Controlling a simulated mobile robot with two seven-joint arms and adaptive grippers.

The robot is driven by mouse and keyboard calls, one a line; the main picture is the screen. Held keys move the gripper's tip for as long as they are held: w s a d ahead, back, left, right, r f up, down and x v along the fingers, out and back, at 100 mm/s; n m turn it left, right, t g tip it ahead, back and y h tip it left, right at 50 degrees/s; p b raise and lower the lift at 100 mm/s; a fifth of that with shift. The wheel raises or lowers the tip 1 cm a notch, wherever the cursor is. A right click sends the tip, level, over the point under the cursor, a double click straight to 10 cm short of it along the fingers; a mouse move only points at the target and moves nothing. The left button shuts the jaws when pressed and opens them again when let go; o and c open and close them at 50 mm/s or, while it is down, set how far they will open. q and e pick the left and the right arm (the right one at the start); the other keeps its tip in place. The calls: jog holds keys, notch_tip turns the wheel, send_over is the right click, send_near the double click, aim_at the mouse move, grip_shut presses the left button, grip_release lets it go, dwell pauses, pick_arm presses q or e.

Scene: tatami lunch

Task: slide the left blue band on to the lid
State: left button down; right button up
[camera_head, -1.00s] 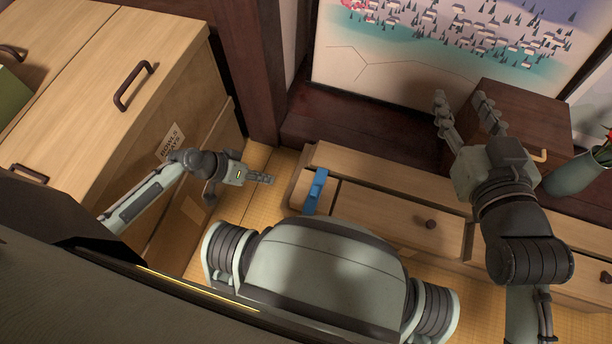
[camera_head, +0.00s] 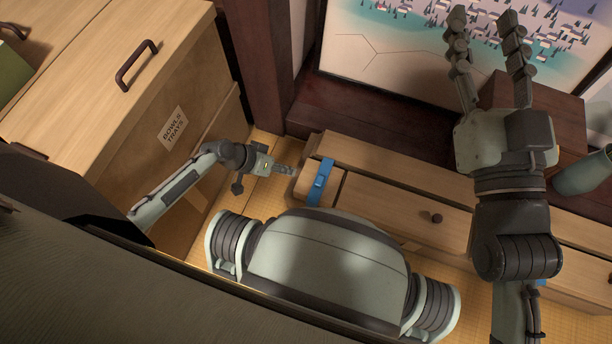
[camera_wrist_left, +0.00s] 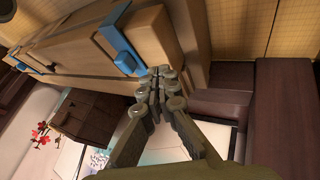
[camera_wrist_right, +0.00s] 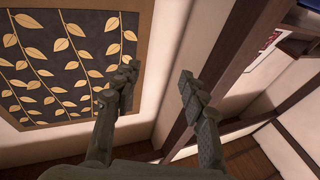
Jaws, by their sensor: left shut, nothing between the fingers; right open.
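The left blue band (camera_head: 320,184) lies across the left end of a long low light-wood chest (camera_head: 375,168), with a raised blue block on it. It also shows in the left wrist view (camera_wrist_left: 118,42). I cannot clearly tell which part is the lid. My left gripper (camera_head: 291,170) is shut and empty at the chest's left end, left of the band. In the left wrist view its fingertips (camera_wrist_left: 163,73) are close to the band's end; I cannot tell whether they touch. My right gripper (camera_head: 483,18) is open, empty and raised at the upper right.
Another blue piece (camera_wrist_left: 15,63) shows further along the chest. The chest has round dark knobs (camera_head: 437,218). A cabinet labelled "Bowls Trays" (camera_head: 200,100) stands at left. A dark wooden box (camera_head: 555,115) and green vase (camera_head: 582,172) are at right. A painted screen stands behind.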

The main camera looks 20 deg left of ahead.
aim_at(315, 179)
pick_arm(q)
jog(key=x, duration=0.3)
jog(key=shift+d+b, duration=0.15)
jog(key=shift+b, duration=0.15)
jog(key=d, duration=0.2)
jog(key=shift+s+d+r, duration=0.15)
jog(key=shift+d+r, duration=0.05)
jog(key=shift+d, duration=0.55)
pick_arm(e)
jog(key=shift+s+a+r+t+y, duration=0.2)
jog(key=shift+s+r+t, duration=0.1)
jog(key=shift+r, duration=0.3)
jog(key=shift+s+a+r+t+y, duration=0.1)
jog(key=shift+s+r+t+y, duration=0.15)
jog(key=shift+r, duration=0.3)
pick_arm(q)
jog(key=shift+d, duration=0.1)
pick_arm(e)
jog(key=shift+w, duration=0.1)
